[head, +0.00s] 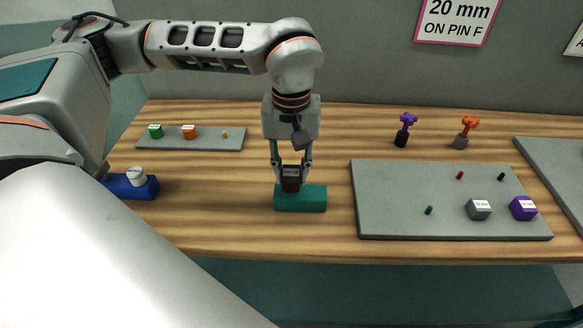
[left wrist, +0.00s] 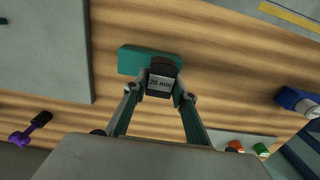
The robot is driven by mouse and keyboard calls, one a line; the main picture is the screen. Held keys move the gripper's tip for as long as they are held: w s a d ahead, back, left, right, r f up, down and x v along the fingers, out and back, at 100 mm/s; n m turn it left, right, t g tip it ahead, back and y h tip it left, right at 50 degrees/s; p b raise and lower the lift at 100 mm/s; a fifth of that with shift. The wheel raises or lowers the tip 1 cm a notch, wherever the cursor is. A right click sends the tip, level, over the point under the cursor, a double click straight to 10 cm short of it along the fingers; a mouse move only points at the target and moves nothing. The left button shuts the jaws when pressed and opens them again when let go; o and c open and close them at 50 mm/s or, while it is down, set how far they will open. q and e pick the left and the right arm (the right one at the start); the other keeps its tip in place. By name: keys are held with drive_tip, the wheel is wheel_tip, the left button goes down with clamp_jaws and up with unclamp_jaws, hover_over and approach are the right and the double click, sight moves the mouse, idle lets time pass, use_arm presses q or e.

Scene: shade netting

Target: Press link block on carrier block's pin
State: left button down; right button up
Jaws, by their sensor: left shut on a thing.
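My left gripper (head: 291,176) points down and is shut on a small dark block (head: 291,184), the link block. In the left wrist view the block (left wrist: 161,80) shows a grey face marked "20 mm" between the fingertips. The teal block (head: 312,202), which looks like the carrier block, lies on the table directly under it, and also shows in the left wrist view (left wrist: 130,60). The link block overlaps the teal block's left part; I cannot tell if they touch. No pin shows on the teal block. My right gripper is not in view.
A grey board (head: 390,215) at right bears small pegs, a grey block (head: 479,210) and a purple block (head: 523,208). Another board (head: 215,145) stands back left. A blue block (head: 130,187) with a white piece lies left. Purple (head: 405,125) and orange (head: 467,127) knobbed pieces stand behind.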

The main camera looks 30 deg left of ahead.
sight(291, 172)
use_arm(q)
drive_tip(key=shift+f, duration=1.4)
idle(1.2)
drive_tip(key=shift+f+b, duration=0.3)
drive_tip(key=shift+b, duration=0.1)
drive_tip(key=c, duration=1.6)
unclamp_jaws()
drive_tip(key=shift+o, duration=0.2)
wheel_tip(291, 172, up, 12)
drive_tip(key=shift+r, duration=0.1)
